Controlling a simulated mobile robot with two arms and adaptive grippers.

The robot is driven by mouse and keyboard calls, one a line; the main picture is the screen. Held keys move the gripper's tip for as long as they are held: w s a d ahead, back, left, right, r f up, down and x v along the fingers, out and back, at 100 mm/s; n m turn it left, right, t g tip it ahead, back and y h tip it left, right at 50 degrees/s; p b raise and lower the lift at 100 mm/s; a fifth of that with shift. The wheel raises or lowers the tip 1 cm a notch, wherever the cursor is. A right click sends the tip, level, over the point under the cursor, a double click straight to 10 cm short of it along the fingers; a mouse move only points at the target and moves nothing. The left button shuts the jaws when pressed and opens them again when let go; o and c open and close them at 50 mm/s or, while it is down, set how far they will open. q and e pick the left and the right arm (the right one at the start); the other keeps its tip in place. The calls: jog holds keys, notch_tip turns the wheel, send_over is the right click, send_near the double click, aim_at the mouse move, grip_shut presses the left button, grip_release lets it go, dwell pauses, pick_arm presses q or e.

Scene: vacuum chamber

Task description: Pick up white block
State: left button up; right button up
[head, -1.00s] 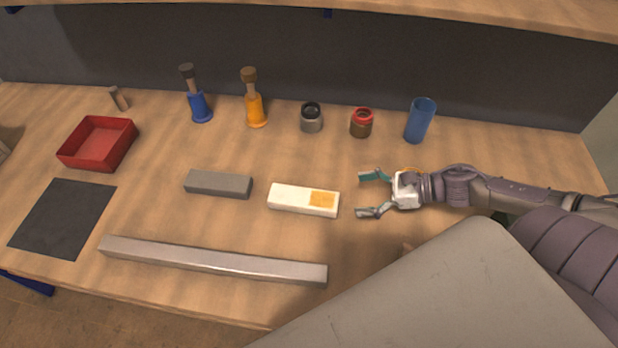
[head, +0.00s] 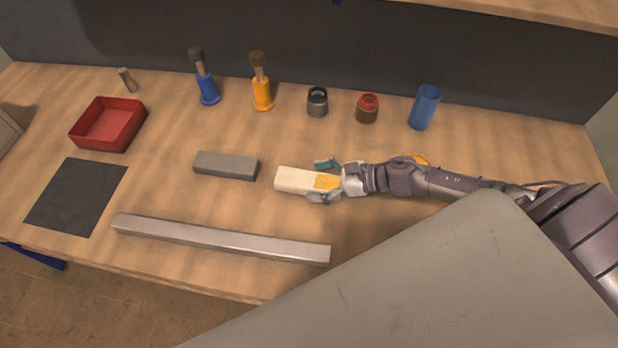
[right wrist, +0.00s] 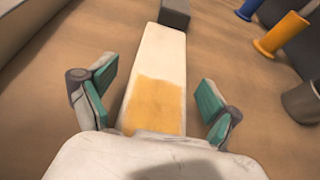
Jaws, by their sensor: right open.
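The white block (head: 294,180), with an orange patch at its right end, lies flat on the wooden bench in the head view. In the right wrist view the white block (right wrist: 160,58) runs away from the camera, its orange patch nearest. My right gripper (head: 325,180) is open, with its fingers on either side of the block's orange end. In the right wrist view my right gripper's (right wrist: 157,98) teal finger pads stand apart from the block, with a gap on each side. The left gripper is not in view.
A grey block (head: 226,166) lies just left of the white block. A long metal bar (head: 220,240) lies in front. A red tray (head: 108,125) and dark mat (head: 76,196) are at left. Blue (head: 208,90) and orange (head: 262,95) handled tools and a blue cup (head: 425,108) stand behind.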

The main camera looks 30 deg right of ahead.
jog(key=shift+x, duration=0.75)
jog(key=c, duration=1.5)
jog(key=shift+r, duration=0.15)
